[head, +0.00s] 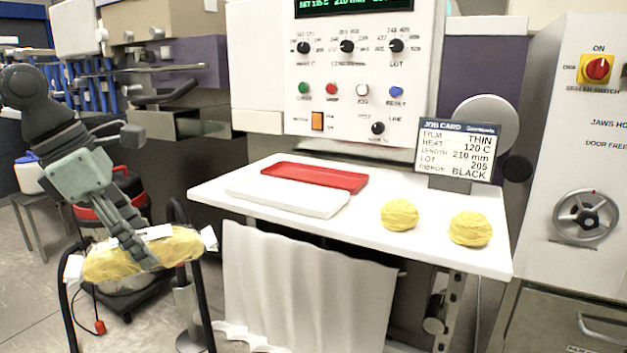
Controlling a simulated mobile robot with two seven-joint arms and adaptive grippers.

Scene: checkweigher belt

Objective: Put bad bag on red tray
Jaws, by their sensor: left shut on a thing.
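My left gripper (140,245) reaches in from the left and is shut on a yellow bag (183,246) with white ends. It holds the bag in the air, left of the white table and apart from it. The red tray (318,177) lies empty at the back of the table, behind a white tray (285,196). Two round yellow bags, one at the middle right (399,214) and one further right (469,229), rest on the table. My right gripper is not in view.
The white table (365,235) has bare room between the trays and the round bags. A job card (459,150) stands at its back right. A control panel (345,85) with knobs and buttons rises behind. A pale sheet (305,290) hangs below the front edge.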

